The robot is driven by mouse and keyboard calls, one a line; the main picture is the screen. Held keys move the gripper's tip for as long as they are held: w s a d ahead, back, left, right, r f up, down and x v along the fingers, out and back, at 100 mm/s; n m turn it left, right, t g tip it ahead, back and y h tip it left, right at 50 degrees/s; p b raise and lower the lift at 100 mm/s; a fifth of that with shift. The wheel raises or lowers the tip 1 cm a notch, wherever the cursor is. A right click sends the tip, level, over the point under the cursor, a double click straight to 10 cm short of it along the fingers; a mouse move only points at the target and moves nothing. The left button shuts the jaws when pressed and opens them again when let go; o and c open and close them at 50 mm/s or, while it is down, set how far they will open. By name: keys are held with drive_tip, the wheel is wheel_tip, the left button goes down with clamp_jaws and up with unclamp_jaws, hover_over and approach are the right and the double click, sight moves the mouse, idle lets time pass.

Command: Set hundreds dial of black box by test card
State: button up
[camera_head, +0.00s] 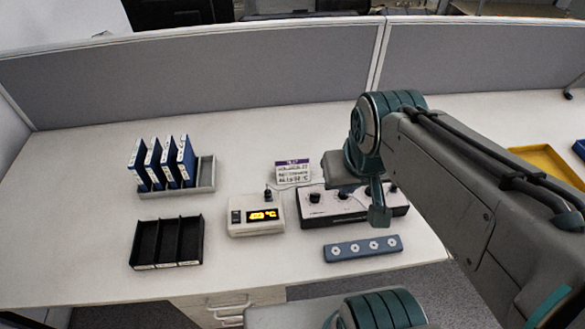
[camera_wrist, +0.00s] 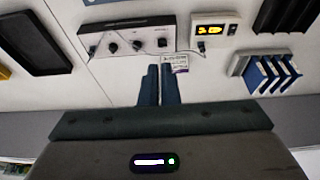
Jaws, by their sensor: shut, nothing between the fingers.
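The black box (camera_head: 318,220) has a pale top panel with black dials, and lies near the table's front right. Its left dial (camera_head: 315,197) is clear in the head view; my gripper hides part of the right half. The wrist view shows the box (camera_wrist: 150,33) with several dials in a row. The test card (camera_head: 293,171), white with a purple header, stands behind the box; its print is too small to read surely. It also shows in the wrist view (camera_wrist: 181,68). My gripper (camera_head: 379,217) is shut and empty, over the box's right half in the head view, fingers (camera_wrist: 160,72) together.
A white meter (camera_head: 242,230) with a lit yellow display stands left of the box. A blue-grey strip with several round knobs (camera_head: 363,249) lies in front. A grey rack (camera_head: 206,174) holds blue binders; a black divided tray (camera_head: 167,242) is nearer. A partition closes the back.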

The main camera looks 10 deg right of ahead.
drive_tip(key=o, duration=0.5)
drive_tip(key=shift+w+f, duration=0.1)
drive_tip(key=o, duration=0.4)
drive_tip(key=shift+w+f+b, duration=0.15)
drive_tip(key=shift+w+b, duration=0.15)
drive_tip(key=shift+b, duration=0.05)
drive_tip(key=shift+o, duration=0.2)
drive_tip(key=m+g+b, duration=0.3)
drive_tip(key=g+b, duration=0.1)
drive_tip(key=b, duration=0.5)
hover_over(315, 194)
wheel_tip(315, 194, down, 17)
wheel_tip(315, 194, down, 14)
drive_tip(key=shift+r, duration=0.2)
drive_tip(key=shift+c, duration=0.3)
drive_tip(key=c, duration=0.9)
